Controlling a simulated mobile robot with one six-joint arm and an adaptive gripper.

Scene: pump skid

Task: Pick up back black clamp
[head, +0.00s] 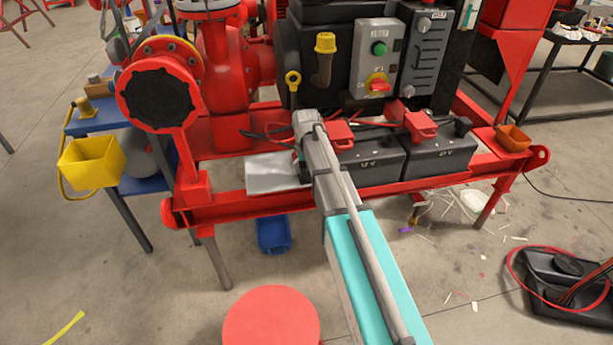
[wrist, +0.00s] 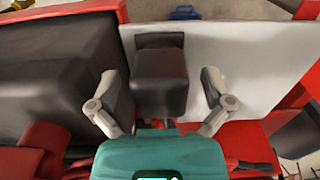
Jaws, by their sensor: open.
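In the wrist view, a black block-shaped clamp (wrist: 160,82) sits between the two fingers of my gripper (wrist: 160,77). The fingers are open, with a gap visible on each side of the clamp. Its lower end is hidden by my gripper body. In the head view, my gripper (head: 305,122) is at the left end of the left battery (head: 367,168), and the clamp there is hidden by my arm. Another black clamp (head: 462,126) shows on top of the right battery (head: 440,152).
Red clamps (head: 341,134) and cables lie on the batteries. A grey plate (head: 270,174) lies beside the left battery on the red skid frame (head: 400,186). The red pump (head: 222,75) and control box (head: 378,62) stand close behind. Floor in front is partly open.

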